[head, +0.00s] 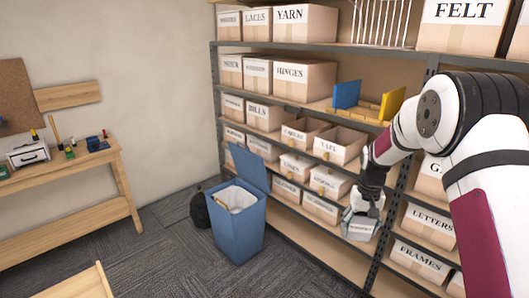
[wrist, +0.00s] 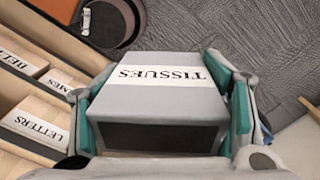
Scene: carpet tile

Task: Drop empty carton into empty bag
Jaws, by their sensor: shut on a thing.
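A grey carton with a white band reading TISSUES (wrist: 165,75) is between the teal-padded fingers of my gripper (wrist: 163,108), which is shut on it. Its near face is dark in the wrist view; I cannot tell whether that is an opening. In the head view my gripper (head: 367,208) holds the carton (head: 358,229) in front of the lower shelves, above the floor. A blue bin (head: 238,226) stands to the left with its lid raised and a pale liner bag (head: 239,199) in its mouth. A dark rounded thing (head: 200,209), perhaps a bag, sits beside the bin. I cannot see whether either is empty.
A metal-framed shelf (head: 216,110) with labelled boxes, such as HINGES (head: 305,77), fills the back and right. A wooden workbench (head: 60,170) with tools is at left. A wooden piece (head: 85,284) is at front left. Carpet (head: 180,268) around the bin is open.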

